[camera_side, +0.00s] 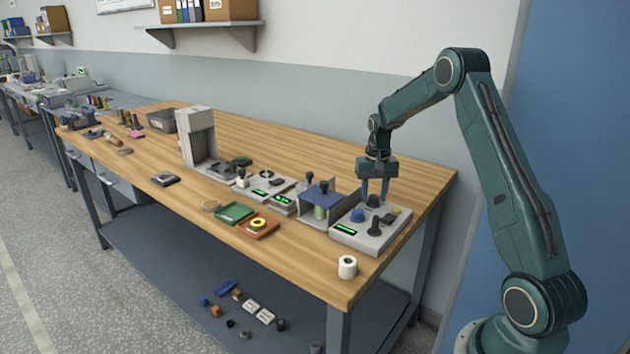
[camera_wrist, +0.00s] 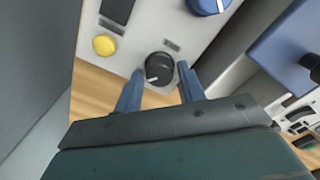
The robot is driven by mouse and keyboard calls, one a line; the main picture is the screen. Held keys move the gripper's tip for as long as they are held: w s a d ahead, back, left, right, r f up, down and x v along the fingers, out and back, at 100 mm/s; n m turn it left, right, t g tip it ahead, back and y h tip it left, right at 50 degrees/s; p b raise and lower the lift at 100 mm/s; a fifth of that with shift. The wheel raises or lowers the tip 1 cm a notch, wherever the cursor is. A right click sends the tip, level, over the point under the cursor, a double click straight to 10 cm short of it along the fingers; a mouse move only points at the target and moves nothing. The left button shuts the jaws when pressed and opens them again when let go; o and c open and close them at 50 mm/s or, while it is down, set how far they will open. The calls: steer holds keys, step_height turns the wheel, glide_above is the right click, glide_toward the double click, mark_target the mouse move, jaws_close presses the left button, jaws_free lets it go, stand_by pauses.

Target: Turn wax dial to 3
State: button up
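A grey control box (camera_side: 360,238) with a green display (camera_side: 346,230) stands at the right end of the wooden bench. On it are a black knob (camera_side: 373,201), a blue dial (camera_side: 357,214) and a yellow button (camera_side: 396,210). My gripper (camera_side: 374,198) points down over its back edge. In the wrist view my gripper (camera_wrist: 159,72) is open, with its fingers either side of the black knob (camera_wrist: 160,66), which has a white pointer mark. Contact is not clear. The yellow button (camera_wrist: 104,45) and blue dial (camera_wrist: 211,4) also show. No label is readable, so I cannot tell which is the wax dial.
A blue-topped open fixture (camera_side: 322,200) stands left of the box. A white spool (camera_side: 347,267) stands in front, near the bench edge. A green tray (camera_side: 234,213) and an orange tray (camera_side: 257,228) lie further left. Bare wood (camera_side: 430,185) shows to the right.

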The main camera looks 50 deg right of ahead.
mark_target(374, 196)
steer(key=shift+o, duration=0.9)
steer(key=shift+f, duration=0.1)
step_height(374, 196, up, 14)
stand_by(0.4)
